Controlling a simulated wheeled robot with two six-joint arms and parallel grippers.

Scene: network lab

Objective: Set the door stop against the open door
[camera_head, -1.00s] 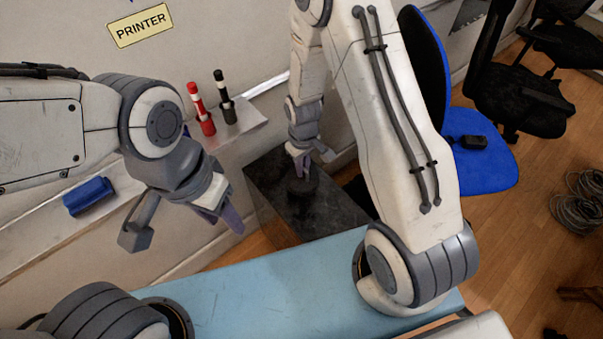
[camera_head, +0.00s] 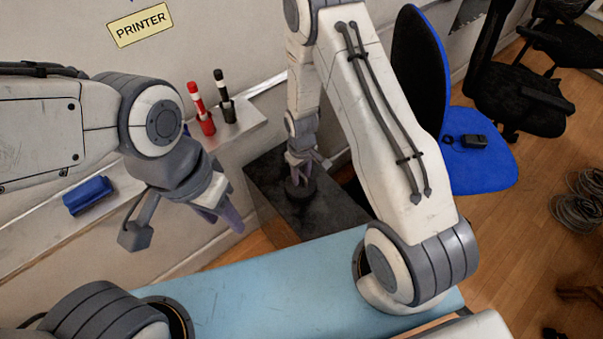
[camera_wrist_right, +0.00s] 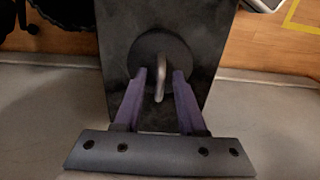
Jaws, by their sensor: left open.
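The door stop (camera_head: 299,190) is a dark round weight standing on the black cabinet (camera_head: 345,212). In the right wrist view, its upright metal handle (camera_wrist_right: 160,72) shows above the round base (camera_wrist_right: 158,46). My right gripper (camera_head: 299,170) is over it, fingers pointing down. In the wrist view the gripper (camera_wrist_right: 160,76) is open, with one purple finger on each side of the handle and gaps between. My left gripper (camera_head: 222,218) is open and empty, in front of the wall ledge. I cannot make out a door in these views.
A ledge (camera_head: 250,117) along the wall holds a red marker (camera_head: 201,108), a black marker (camera_head: 224,96) and a blue eraser (camera_head: 88,196). A blue chair (camera_head: 478,165) with a small black object on its seat stands right of the cabinet. Cable coils (camera_head: 580,206) lie on the floor.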

